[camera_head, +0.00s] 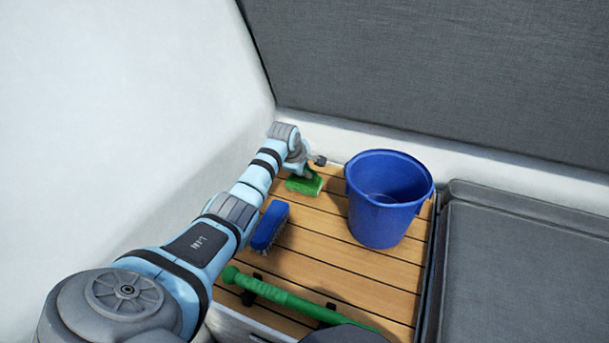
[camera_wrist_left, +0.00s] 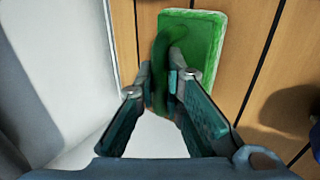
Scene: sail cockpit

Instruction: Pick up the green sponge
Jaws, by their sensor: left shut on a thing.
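The green sponge (camera_head: 304,185) lies on the slatted wooden floor near the back, left of the bucket. In the left wrist view the green sponge (camera_wrist_left: 205,45) is a flat block with a raised green handle-like part on top. My left gripper (camera_head: 309,172) is over the sponge. In the wrist view its two fingers (camera_wrist_left: 163,90) are shut on the raised green part. Whether the sponge is clear of the floor cannot be told. My right gripper is not in view.
A blue bucket (camera_head: 380,225) stands right of the sponge. A blue brush (camera_head: 269,226) lies nearer, beside my left arm. A green bar (camera_head: 290,299) crosses the front.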

